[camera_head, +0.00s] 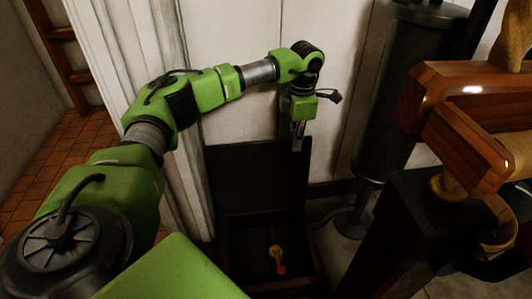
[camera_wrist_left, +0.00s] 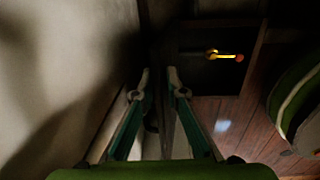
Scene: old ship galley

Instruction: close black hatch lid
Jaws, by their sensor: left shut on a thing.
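The black hatch lid (camera_head: 250,175) stands raised, nearly upright, at the back of its dark box (camera_head: 312,262) by the wall. The box is open in front of it. My left gripper (camera_head: 297,146) reaches down to the lid's upper right corner and is shut on its edge. In the left wrist view my left gripper (camera_wrist_left: 161,82) has its two fingers on either side of the thin dark lid edge (camera_wrist_left: 164,115), seen almost end-on in deep shadow. My right gripper is not in view.
A yellow item with a red end (camera_head: 278,260) lies inside the open box, also seen in the left wrist view (camera_wrist_left: 225,56). A dark cylinder (camera_head: 400,95) stands to the right. Glossy wooden parts (camera_head: 455,110) fill the right side. A ladder (camera_head: 62,50) stands far left.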

